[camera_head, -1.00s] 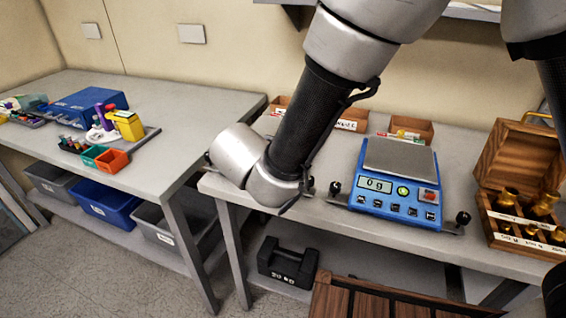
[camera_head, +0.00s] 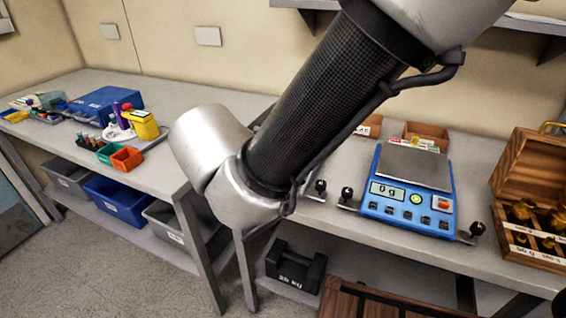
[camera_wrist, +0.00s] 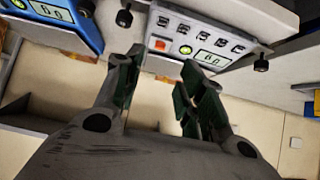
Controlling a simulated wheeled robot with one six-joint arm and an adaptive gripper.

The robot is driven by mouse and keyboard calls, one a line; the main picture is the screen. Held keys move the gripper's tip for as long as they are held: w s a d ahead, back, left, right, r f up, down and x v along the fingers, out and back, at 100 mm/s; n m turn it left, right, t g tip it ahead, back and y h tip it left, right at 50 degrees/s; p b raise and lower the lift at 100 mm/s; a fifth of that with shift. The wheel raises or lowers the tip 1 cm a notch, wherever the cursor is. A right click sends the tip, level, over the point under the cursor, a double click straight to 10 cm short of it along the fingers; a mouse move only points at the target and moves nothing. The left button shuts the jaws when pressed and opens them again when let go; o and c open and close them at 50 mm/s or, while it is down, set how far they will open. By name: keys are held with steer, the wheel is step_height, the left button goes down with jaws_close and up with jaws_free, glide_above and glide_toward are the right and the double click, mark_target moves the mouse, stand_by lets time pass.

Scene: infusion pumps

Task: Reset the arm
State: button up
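My arm crosses the middle of the head view, in front of the bench; my gripper is out of that view. In the wrist view my gripper (camera_wrist: 158,78) has its two dark fingers spread apart, with nothing between them. Beyond the fingertips is a pale scale (camera_wrist: 203,38) with a lit display, buttons and a red key, seen upside down. A blue scale (camera_head: 408,190) reading 0 g stands on the right bench; it also shows in the wrist view (camera_wrist: 62,18) at top left.
An open wooden weight box (camera_head: 530,180) stands right of the blue scale. Small wooden bins (camera_head: 427,133) are behind it. The left table (camera_head: 175,92) holds a blue case (camera_head: 105,103) and small coloured bins (camera_head: 126,158). A black 25 kg weight (camera_head: 296,268) sits on the lower shelf.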

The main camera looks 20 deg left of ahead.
stand_by(0.4)
steer(key=w+d+r+n+g+h, duration=0.1)
steer(key=d+n+g, duration=0.4)
steer(key=d, duration=0.8)
steer(key=w+d+r+n+g+h, duration=0.1)
steer(key=w+d+n+g+h, duration=0.15)
steer(key=d+n, duration=0.75)
steer(key=s+d+r+m+y, duration=0.1)
steer(key=s+d+r+m, duration=0.1)
steer(key=d, duration=0.8)
steer(key=s+d+r+m+t+y, duration=0.1)
steer(key=s+d+r+m+y, duration=0.1)
steer(key=d+r+m, duration=0.2)
steer(key=s+d+r+m+y, duration=0.1)
steer(key=d+m, duration=0.7)
steer(key=d, duration=0.8)
steer(key=shift+s+d+r+t, duration=0.25)
steer(key=shift+s+r+t, duration=0.1)
steer(key=shift+s+r, duration=0.5)
